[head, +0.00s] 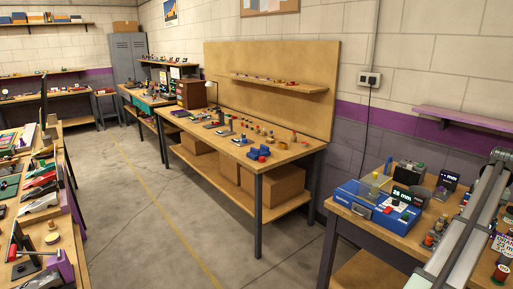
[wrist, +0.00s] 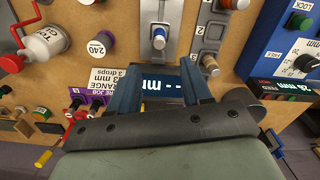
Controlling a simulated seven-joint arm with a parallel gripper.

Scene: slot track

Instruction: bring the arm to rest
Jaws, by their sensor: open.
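My gripper (wrist: 160,68) shows in the wrist view, its two blue fingers spread apart with nothing held between them. Beyond the fingers is a wooden panel (wrist: 120,45) crowded with controls. A dark display (wrist: 165,85) reading "mm" shows upside down between and behind the fingers. I cannot tell whether the fingers touch anything. I do not make out my gripper in the head view.
A blue box with a dial (wrist: 290,60) is at the right. In the head view, a workbench (head: 290,155) stands mid-room and open floor (head: 150,215) lies left of it.

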